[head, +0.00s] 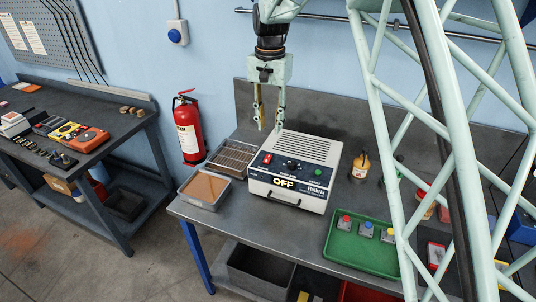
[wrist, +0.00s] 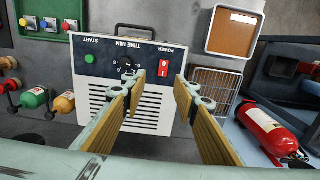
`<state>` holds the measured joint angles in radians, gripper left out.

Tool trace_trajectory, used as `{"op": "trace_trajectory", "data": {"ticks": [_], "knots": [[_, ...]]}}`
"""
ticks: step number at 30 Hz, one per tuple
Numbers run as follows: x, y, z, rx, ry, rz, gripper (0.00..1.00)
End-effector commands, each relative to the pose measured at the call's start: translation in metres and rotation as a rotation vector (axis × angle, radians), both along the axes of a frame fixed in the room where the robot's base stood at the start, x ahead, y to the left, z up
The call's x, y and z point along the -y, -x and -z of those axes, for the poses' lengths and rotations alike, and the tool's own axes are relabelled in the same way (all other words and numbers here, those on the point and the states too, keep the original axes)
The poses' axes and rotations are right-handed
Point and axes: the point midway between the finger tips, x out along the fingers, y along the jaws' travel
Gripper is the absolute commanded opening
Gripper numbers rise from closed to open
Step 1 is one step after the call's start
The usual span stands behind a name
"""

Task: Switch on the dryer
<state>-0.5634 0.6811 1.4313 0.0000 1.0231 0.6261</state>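The dryer (head: 297,150) is a white and dark box with a slotted top, standing on the grey bench. Its front display reads OFF. The sloped panel carries a red power switch (head: 267,159), a dark timer knob (head: 292,165) and a green start button (head: 318,172). In the wrist view the red switch (wrist: 164,68) shows between my fingers, marked 0 and 1, with the knob (wrist: 126,64) by the left fingertip and the green button (wrist: 89,58) farther left. My gripper (head: 269,128) is open and empty, pointing down above the dryer's left back part, apart from the switch.
A brown-filled tray (head: 204,188) and a wire rack (head: 231,158) lie left of the dryer. An amber bottle (head: 360,166) stands right. A green tray (head: 361,246) holds colored button boxes. A fire extinguisher (head: 189,130) stands beyond the bench's left end.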

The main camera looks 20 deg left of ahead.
Motion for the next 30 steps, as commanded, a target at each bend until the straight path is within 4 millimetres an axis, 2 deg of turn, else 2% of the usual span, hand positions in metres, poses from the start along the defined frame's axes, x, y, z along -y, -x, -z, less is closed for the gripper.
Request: {"op": "trace_trajectory", "data": {"ticks": [6,22,30], "knots": [[-0.012,-0.002,0.009,-0.004,0.003,0.001,0.27],[-0.012,-0.002,0.013,-0.005,0.004,0.001,0.27],[-0.012,-0.002,0.032,-0.007,0.005,0.001,0.27]]}}
